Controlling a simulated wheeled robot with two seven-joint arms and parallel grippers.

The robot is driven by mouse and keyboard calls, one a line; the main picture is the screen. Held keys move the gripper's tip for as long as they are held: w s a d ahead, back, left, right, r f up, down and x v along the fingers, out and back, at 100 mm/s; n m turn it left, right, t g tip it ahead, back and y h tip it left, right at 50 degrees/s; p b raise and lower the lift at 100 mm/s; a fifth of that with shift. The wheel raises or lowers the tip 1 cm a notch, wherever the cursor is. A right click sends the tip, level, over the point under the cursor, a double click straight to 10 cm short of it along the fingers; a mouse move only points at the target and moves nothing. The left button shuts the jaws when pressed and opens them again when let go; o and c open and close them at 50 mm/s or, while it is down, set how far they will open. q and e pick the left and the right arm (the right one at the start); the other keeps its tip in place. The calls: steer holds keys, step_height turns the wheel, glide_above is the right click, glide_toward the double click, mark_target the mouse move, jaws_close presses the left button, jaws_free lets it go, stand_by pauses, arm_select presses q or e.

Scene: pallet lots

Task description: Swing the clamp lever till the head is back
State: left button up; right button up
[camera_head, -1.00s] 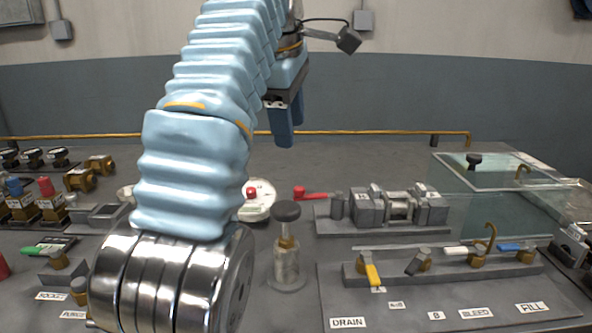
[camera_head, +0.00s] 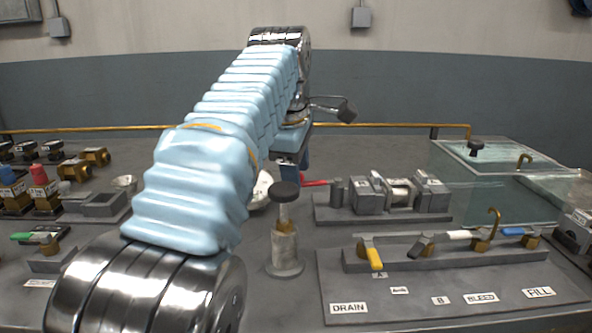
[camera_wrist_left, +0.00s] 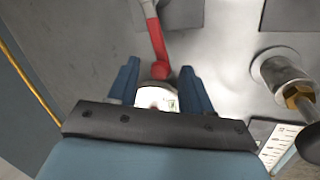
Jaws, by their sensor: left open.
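The clamp fixture (camera_head: 385,197) is a grey metal block assembly with a light roller-like part, on a plate right of centre. Its red lever (camera_head: 316,182) sticks out to the left. In the left wrist view the red lever (camera_wrist_left: 157,42) runs down on a grey arm and ends in a ball between the blue fingertips. My left gripper (camera_wrist_left: 158,84) is open, with one finger on each side of the lever's end; I cannot tell whether they touch it. My right gripper is not in view.
A black-topped plunger post (camera_head: 285,240) stands in front of the lever. A white round dial (camera_head: 261,188) is partly hidden behind my arm. A valve panel (camera_head: 440,285) lies front right, a glass tank (camera_head: 500,185) behind it. Coloured switches (camera_head: 40,190) stand at left.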

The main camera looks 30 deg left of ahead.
arm_select(q)
jaws_close()
steer(key=shift+s, duration=0.1)
stand_by(0.4)
